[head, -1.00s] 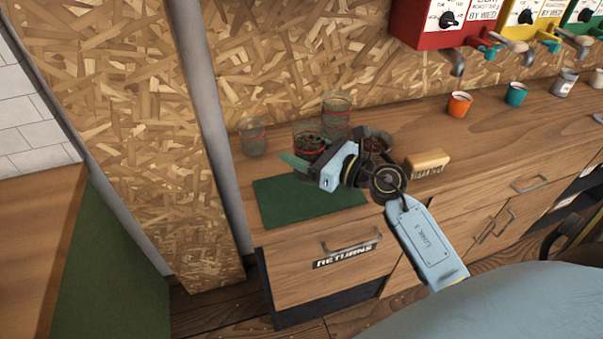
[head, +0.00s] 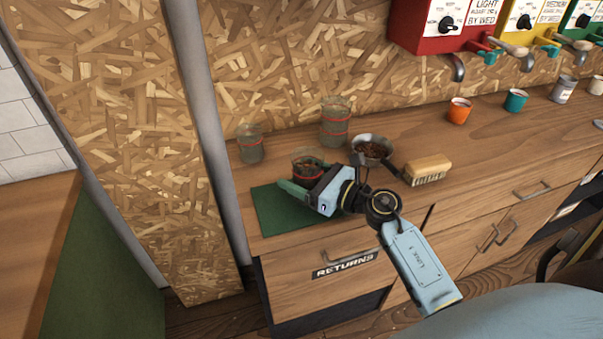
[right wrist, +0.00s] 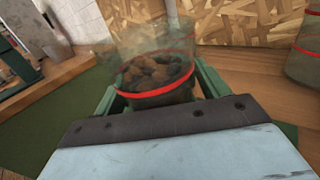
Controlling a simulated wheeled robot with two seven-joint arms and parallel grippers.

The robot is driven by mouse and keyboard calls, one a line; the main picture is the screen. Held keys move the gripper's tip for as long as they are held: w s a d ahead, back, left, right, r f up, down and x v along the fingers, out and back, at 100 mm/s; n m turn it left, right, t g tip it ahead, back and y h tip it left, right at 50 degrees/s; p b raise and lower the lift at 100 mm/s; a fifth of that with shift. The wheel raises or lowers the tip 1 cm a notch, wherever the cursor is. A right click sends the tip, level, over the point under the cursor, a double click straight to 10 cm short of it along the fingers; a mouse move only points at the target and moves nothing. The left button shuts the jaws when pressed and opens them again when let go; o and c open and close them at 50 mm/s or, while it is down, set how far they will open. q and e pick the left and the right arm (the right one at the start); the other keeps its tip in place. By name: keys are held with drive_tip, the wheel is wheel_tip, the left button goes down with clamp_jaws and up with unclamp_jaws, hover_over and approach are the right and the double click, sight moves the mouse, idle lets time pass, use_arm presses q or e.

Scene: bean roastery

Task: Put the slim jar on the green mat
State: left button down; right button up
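A clear glass jar with a red band and dark beans (head: 304,163) is between the fingers of my right gripper (head: 300,186), which is shut on it. The jar shows between the green fingers in the right wrist view (right wrist: 150,75). It is at the back part of the green mat (head: 268,212); I cannot tell whether its base touches. Two other red-banded glass jars stand behind: a narrower one (head: 249,146) at left and a taller one (head: 335,123) at right. Which is called slim is not certain. My left gripper is not in view.
A metal bowl of beans (head: 370,149) and a wooden-backed brush (head: 427,172) stand right of my gripper. Orange (head: 459,110) and teal (head: 515,100) cups are farther right. The mat's left and front parts are clear, above the drawer labelled RETURNS (head: 345,265).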

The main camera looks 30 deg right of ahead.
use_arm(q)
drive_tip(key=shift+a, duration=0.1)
use_arm(e)
drive_tip(key=shift+o, duration=0.7)
drive_tip(key=shift+r, duration=0.15)
drive_tip(key=shift+s+d, duration=0.2)
drive_tip(key=shift+s, duration=0.15)
drive_tip(key=b+v, duration=0.1)
drive_tip(key=v, duration=0.9)
drive_tip(key=shift+s+d, duration=0.1)
drive_tip(key=shift+s, duration=0.15)
drive_tip(key=shift+s+d+r, duration=0.1)
drive_tip(key=shift+s+d, duration=0.05)
drive_tip(key=shift+s, duration=0.15)
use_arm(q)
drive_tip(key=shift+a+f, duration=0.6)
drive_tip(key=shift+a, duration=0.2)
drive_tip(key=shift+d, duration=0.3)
